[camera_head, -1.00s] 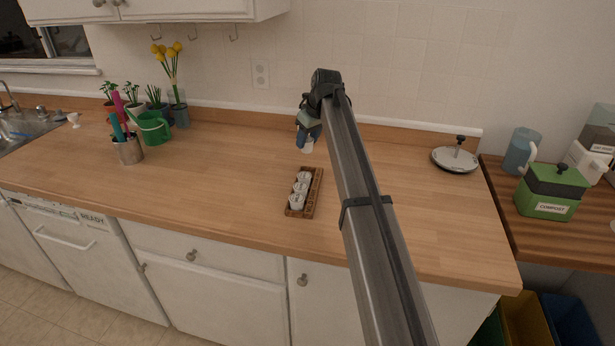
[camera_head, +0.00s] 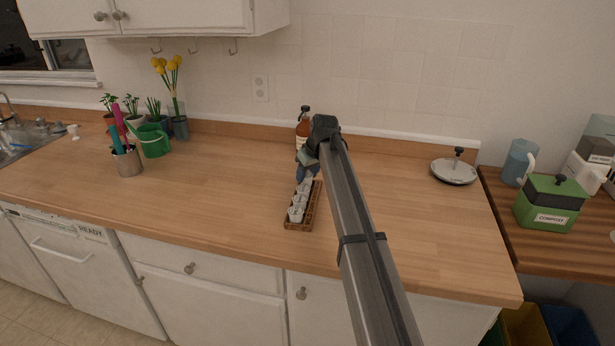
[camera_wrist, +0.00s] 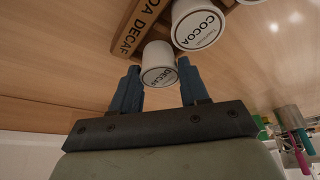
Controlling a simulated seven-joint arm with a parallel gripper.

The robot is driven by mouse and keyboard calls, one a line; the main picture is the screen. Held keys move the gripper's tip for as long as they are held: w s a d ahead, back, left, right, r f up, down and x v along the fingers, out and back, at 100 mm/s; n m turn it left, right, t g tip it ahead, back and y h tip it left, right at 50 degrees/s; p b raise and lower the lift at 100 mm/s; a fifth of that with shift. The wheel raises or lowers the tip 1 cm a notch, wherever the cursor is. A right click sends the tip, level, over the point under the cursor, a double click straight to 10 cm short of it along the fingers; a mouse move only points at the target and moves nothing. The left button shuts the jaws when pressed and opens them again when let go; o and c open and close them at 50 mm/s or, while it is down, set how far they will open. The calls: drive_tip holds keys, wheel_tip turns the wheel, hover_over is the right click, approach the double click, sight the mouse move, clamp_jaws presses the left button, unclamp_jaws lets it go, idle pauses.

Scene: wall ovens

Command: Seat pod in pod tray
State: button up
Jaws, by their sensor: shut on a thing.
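The pod (camera_wrist: 158,65), white with a dark "DECAF" label, is held between the two blue fingers of my gripper (camera_wrist: 158,78) in the wrist view. In the head view my gripper (camera_head: 307,172) is over the far end of the wooden pod tray (camera_head: 302,225) and largely hides the held pod. The tray carries several white pods (camera_head: 297,213) in a row. In the wrist view a "COCOA" pod (camera_wrist: 197,24) is close beside the held one, and the tray's rim (camera_wrist: 133,32) reads "DECAF". I cannot tell whether the held pod touches the tray.
An amber bottle (camera_head: 302,128) stands behind my gripper by the wall. A utensil cup (camera_head: 128,162), a green watering can (camera_head: 153,140) and potted plants are at the left. A round lid (camera_head: 453,171) lies at the right. The counter around the tray is clear.

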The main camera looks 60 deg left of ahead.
drive_tip(key=shift+f, duration=0.55)
drive_tip(key=shift+f, duration=0.2)
drive_tip(key=o, duration=1.1)
drive_tip(key=shift+r, duration=0.15)
drive_tip(key=v, duration=1.2)
drive_tip(key=shift+r, duration=0.1)
